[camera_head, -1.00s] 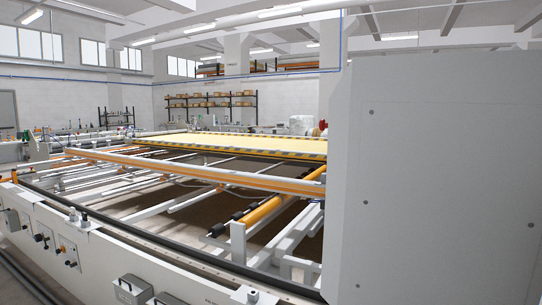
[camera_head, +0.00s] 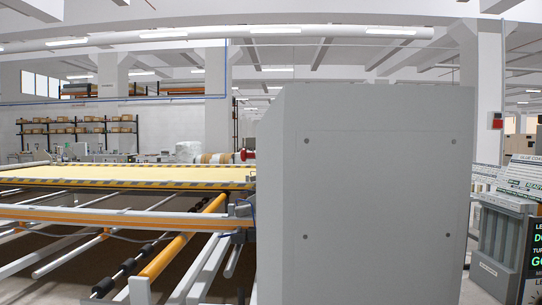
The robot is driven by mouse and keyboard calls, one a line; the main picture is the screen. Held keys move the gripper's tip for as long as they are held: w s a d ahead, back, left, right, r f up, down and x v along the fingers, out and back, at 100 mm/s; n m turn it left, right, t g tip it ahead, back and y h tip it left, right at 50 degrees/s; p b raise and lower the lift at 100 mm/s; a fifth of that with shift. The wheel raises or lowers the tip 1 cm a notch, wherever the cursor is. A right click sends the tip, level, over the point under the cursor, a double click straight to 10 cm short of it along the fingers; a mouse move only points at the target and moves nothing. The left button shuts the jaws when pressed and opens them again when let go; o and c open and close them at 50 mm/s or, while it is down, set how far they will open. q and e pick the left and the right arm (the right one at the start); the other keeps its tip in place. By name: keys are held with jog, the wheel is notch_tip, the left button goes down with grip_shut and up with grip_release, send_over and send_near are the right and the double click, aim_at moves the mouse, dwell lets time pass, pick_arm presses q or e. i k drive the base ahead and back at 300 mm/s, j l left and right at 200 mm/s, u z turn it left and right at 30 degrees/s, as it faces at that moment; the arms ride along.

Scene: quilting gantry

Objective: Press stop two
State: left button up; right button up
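No button labelled as stop two can be made out. A small red and white box (camera_head: 497,121) is fixed to a pale column at the right; it is too small to tell what it is. A large grey cabinet (camera_head: 372,195) with bolted corners fills the middle right. Neither of my grippers is in view.
The quilting gantry frame, with an orange and white rail (camera_head: 100,214) and a yellow bed (camera_head: 120,174), spans the left. At the right stand stacked grey panels (camera_head: 505,225) and a dark sign with green lettering (camera_head: 537,250). Shelves (camera_head: 75,130) line the back wall.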

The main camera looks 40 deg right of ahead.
aim_at(244, 154)
jog(key=i+j+z, duration=0.2)
jog(key=z, duration=0.25)
jog(key=i+j+z, duration=0.15)
jog(key=j+z, duration=0.2)
jog(key=z, duration=0.15)
jog(key=i+j+z, duration=0.15)
jog(key=j+z, duration=0.15)
jog(key=i+j+z, duration=0.1)
jog(key=j+z, duration=0.2)
jog(key=j, duration=0.15)
jog(key=j+z, duration=0.3)
jog(key=i+j, duration=0.05)
jog(key=j, duration=0.05)
